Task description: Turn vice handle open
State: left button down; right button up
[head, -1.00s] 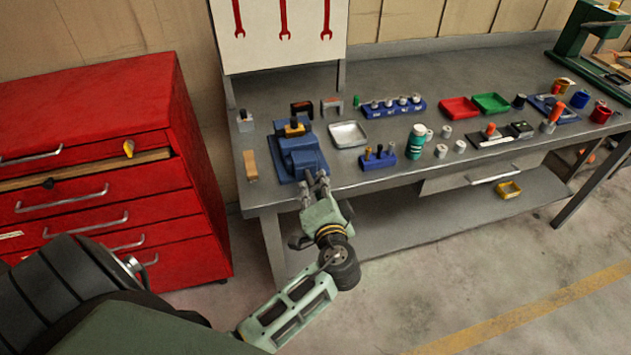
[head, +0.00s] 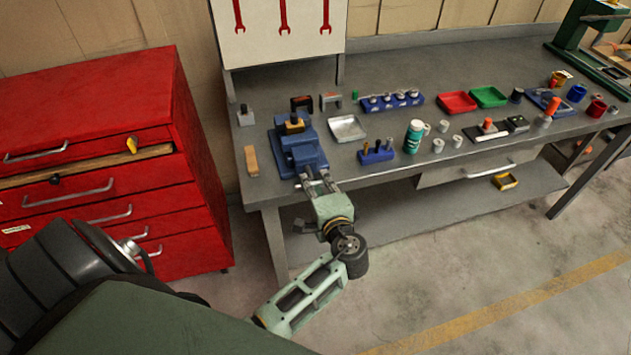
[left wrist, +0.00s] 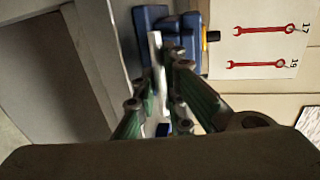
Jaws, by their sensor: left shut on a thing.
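The blue vice (head: 304,153) stands at the front left edge of the grey workbench, with an orange-and-dark piece (head: 294,122) at its top. My left gripper (head: 319,183) is at the vice's front, reaching up to it from below the bench edge. In the left wrist view the vice (left wrist: 190,32) is at the top middle. A pale bar, which looks like the vice handle (left wrist: 155,48), runs between my fingers there. The left gripper is shut on this handle; the fingers hide part of it. My right gripper is not in view.
A wooden block (head: 251,161) lies left of the vice. A metal tray (head: 346,129), a blue holder with pegs (head: 376,153) and a green bottle (head: 413,137) stand to its right. A red drawer cabinet (head: 100,150) is left of the bench. Floor in front is clear.

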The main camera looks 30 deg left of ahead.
pick_arm(q)
jog(key=shift+w+r, duration=0.1)
jog(key=shift+r, duration=0.1)
jog(key=c, duration=1.8)
grip_release()
jog(key=shift+f, duration=0.1)
jog(key=shift+c, duration=0.2)
jog(key=v, duration=1.2)
